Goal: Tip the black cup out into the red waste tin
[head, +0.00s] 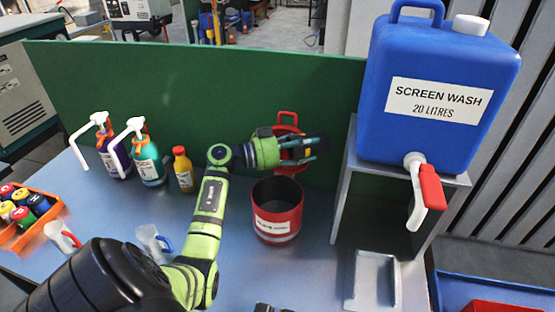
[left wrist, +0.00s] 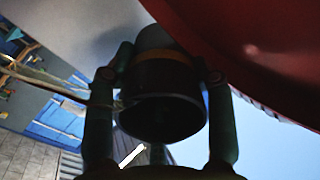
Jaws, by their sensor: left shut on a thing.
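The red waste tin (head: 277,228) stands on the bench with its dark open mouth up and a white label on its front. My left gripper (head: 306,148) is above and behind the tin's mouth in the head view. In the left wrist view the gripper (left wrist: 160,85) is shut on the black cup (left wrist: 165,112), which has a brown band and is held between the two fingers. The cup is hard to make out in the head view, among the dark fingers. Whether anything is in it cannot be told. My right gripper is not clearly visible.
A red item with a loop handle (head: 287,118) is behind my gripper, by the green panel (head: 180,95). A blue screen wash container (head: 440,90) sits on a grey stand at right. Pump bottles (head: 147,160), a yellow bottle (head: 183,170) and clear jugs (head: 150,240) stand at left.

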